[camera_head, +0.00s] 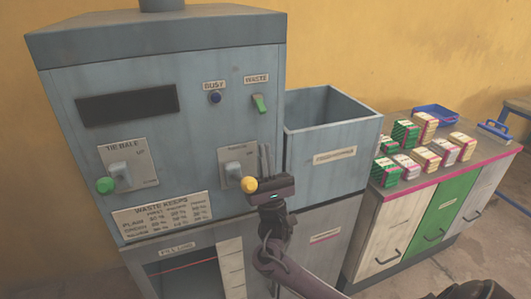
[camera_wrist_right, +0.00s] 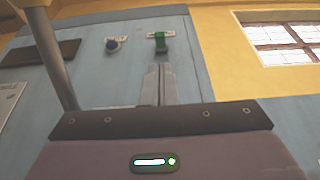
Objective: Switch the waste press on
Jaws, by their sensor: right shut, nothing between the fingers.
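The blue-grey press (camera_head: 200,140) fills the left of the head view. Under its WASTE label sits a green switch (camera_head: 260,103), its paddle hanging downward; it also shows in the right wrist view (camera_wrist_right: 161,43). A dark blue BUSY lamp (camera_head: 215,98) is left of it. My right gripper (camera_head: 266,148) is shut and empty, fingers pointing up, below the green switch and apart from it in the picture. In the right wrist view its fingertips (camera_wrist_right: 160,68) point just under the switch; the exact depth gap is unclear. My left gripper is out of view.
A lever with a yellow knob (camera_head: 249,184) is close beside my right gripper. A green-knobbed TIE BALE lever (camera_head: 105,185) is further left. An open bin (camera_head: 335,140) adjoins the press. A counter (camera_head: 462,166) with several small packets stands right.

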